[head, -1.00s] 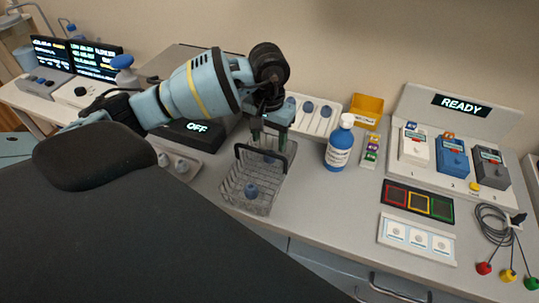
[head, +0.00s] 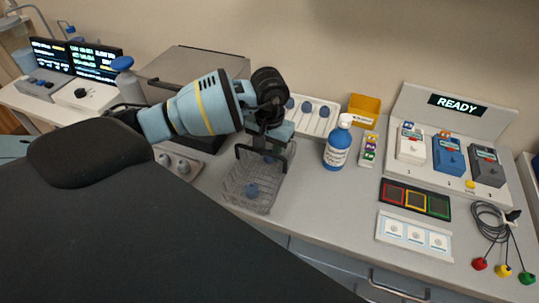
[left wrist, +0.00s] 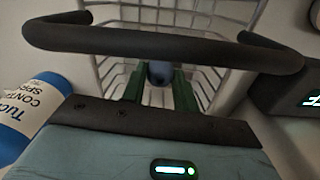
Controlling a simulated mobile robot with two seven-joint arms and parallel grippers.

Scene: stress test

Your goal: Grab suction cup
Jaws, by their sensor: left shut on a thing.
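My left gripper (head: 268,158) is over the wire basket (head: 235,195), low beside its raised black handle (head: 240,152). In the left wrist view its green fingers (left wrist: 160,85) are shut on a dark blue rounded thing, which looks like a suction cup (left wrist: 160,72). The handle also crosses the left wrist view (left wrist: 160,42), in front of the basket's wires. The fingertips are mostly hidden in the head view. My right gripper is not in view.
A blue spray bottle (head: 338,148) stands right of the basket. Behind are a white rack (head: 316,122) with blue-topped items and a yellow bin (head: 364,108). A READY station (head: 450,175), coloured frames (head: 416,199) and a coiled cable (head: 490,215) are at right. Counter between basket and white card strip (head: 414,234) is clear.

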